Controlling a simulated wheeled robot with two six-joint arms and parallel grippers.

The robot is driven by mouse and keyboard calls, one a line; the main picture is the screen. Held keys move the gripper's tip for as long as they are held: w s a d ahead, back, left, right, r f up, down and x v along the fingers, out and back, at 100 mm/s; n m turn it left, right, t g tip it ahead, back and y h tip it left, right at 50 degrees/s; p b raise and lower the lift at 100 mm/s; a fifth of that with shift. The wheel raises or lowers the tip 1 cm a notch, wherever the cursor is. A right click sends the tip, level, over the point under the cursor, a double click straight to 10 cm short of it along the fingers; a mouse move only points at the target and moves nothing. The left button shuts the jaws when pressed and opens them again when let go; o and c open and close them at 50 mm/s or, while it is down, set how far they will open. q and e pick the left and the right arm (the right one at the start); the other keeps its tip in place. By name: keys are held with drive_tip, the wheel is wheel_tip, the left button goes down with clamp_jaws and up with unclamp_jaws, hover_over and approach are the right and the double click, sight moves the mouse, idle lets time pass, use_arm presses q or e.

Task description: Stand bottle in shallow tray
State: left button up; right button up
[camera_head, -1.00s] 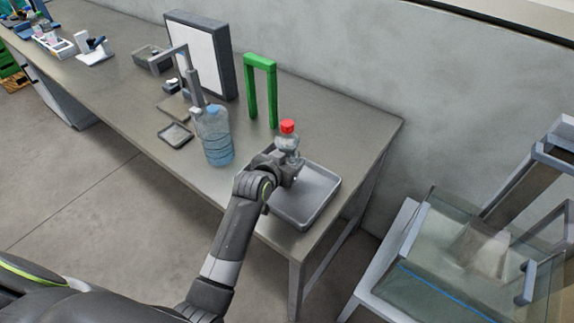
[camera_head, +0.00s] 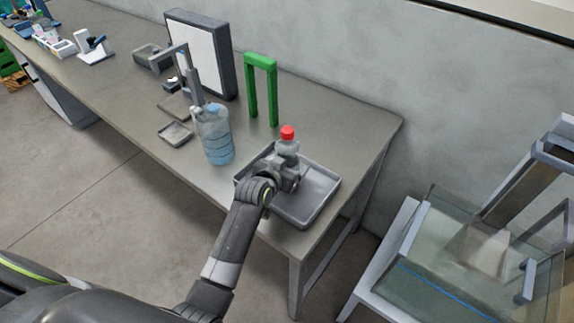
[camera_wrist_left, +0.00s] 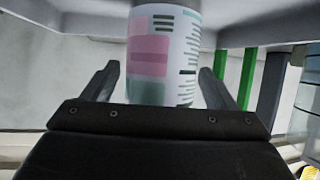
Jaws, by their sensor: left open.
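The clear bottle with a red cap (camera_head: 287,146) stands upright over the left part of the shallow grey tray (camera_head: 312,192), apparently on its floor; the base is hidden behind my gripper. My left gripper (camera_head: 288,174) is low at the bottle, over the tray. In the left wrist view, the bottle's pink and white label (camera_wrist_left: 165,55) sits between the two spread fingers of my left gripper (camera_wrist_left: 160,85), with a gap showing on each side. My right gripper is not in view.
A large blue-tinted water jug (camera_head: 215,137) stands left of the tray. A green arch (camera_head: 262,88) stands behind it. A small tray (camera_head: 175,133) and a white-faced panel (camera_head: 200,55) are farther left. A glass tank (camera_head: 470,255) stands right of the table.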

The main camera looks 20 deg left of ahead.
use_arm(q)
drive_tip(key=shift+r, duration=0.15)
drive_tip(key=b+v, duration=0.1)
drive_tip(key=v, duration=1.1)
idle(0.3)
drive_tip(key=s+a+f+n+g+y, duration=0.1)
drive_tip(key=s+a+f+g, duration=0.25)
drive_tip(key=s, duration=0.55)
drive_tip(key=s+a+f+n+g+y, duration=0.15)
drive_tip(key=s+a, duration=0.25)
drive_tip(key=s, duration=0.5)
drive_tip(key=s+a+f+g+y, duration=0.2)
drive_tip(key=s+a+f+g, duration=0.2)
drive_tip(key=s, duration=0.5)
wheel_tip(320, 180, down, 26)
drive_tip(key=a+g+h, duration=0.1)
drive_tip(key=a, duration=0.1)
drive_tip(key=s+d+f+g+b, duration=0.1)
drive_tip(key=s+f, duration=1.4)
drive_tip(key=shift+s+d+f, duration=0.2)
drive_tip(key=shift+d+f, duration=0.05)
drive_tip(key=shift+d, duration=0.05)
